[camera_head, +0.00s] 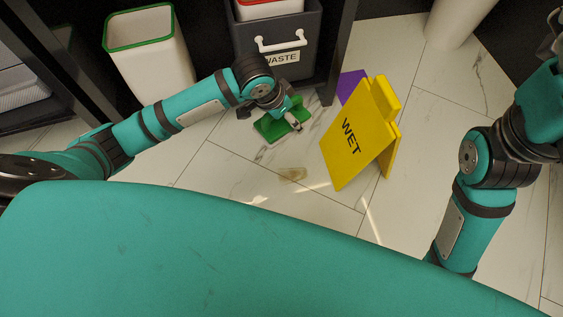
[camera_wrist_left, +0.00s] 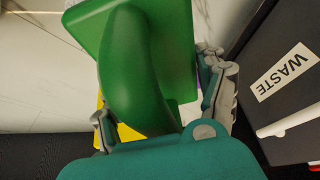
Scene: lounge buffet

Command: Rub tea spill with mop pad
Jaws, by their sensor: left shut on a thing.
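The green mop pad (camera_head: 267,131) has a thick curved handle; its handle (camera_wrist_left: 130,70) fills the middle of the left wrist view. My left gripper (camera_head: 277,116) is shut on the handle, with a finger on each side in the wrist view. The pad is over the floor in front of the waste bin; I cannot tell whether it touches the floor. The tea spill (camera_head: 291,174) is a small brownish patch on the pale tiles, nearer to me than the pad and apart from it. My right gripper (camera_head: 553,32) is partly cut off at the right edge, its fingers unclear.
A yellow WET sign (camera_head: 350,145) stands right of the spill, with a purple object (camera_head: 351,85) behind it. A dark WASTE bin (camera_head: 312,35) is behind the pad. A white green-rimmed bin (camera_head: 150,68) stands left. Floor between pad and spill is clear.

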